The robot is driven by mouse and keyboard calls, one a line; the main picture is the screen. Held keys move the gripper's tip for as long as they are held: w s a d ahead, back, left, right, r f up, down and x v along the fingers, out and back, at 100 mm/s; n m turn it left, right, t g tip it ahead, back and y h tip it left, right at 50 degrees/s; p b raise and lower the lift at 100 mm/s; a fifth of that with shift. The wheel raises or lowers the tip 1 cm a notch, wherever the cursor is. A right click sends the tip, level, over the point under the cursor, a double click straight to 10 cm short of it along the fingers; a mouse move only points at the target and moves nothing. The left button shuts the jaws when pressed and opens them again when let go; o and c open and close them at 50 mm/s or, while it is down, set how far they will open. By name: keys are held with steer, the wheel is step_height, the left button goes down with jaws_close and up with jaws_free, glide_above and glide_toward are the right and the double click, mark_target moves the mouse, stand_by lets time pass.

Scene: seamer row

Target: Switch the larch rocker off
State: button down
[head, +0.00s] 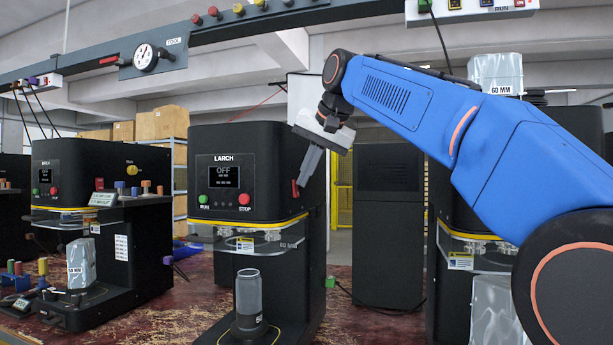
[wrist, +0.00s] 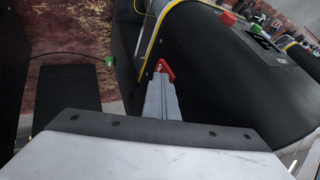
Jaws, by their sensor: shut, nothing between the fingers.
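The LARCH machine (head: 218,172) is a black seamer in the middle of the head view; its screen (head: 223,175) reads OFF. A small red rocker (head: 295,188) sits on its right side face. In the wrist view the red rocker (wrist: 165,69) shows just beyond my fingertips, with a pale mark on it and its lower part hidden by them. My gripper (head: 304,182) is shut and empty, pointing down at the rocker. In the wrist view its fingertips (wrist: 159,84) are at or very near the rocker; I cannot tell whether they touch.
A green RUN button (head: 204,198) and red STOP button (head: 244,199) are on LARCH's front. A clear can (head: 249,297) stands below its yellow-edged guard. The BIRCH machine (head: 100,170) stands at left. A dark cabinet (head: 388,225) stands behind, to the right. An overhead rail crosses above.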

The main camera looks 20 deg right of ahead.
steer(key=shift+r, duration=0.75)
steer(key=d+v, duration=0.1)
steer(key=v, duration=1.1)
steer(key=shift+d, duration=0.2)
steer(key=shift+w, duration=0.1)
steer(key=shift+f, duration=0.15)
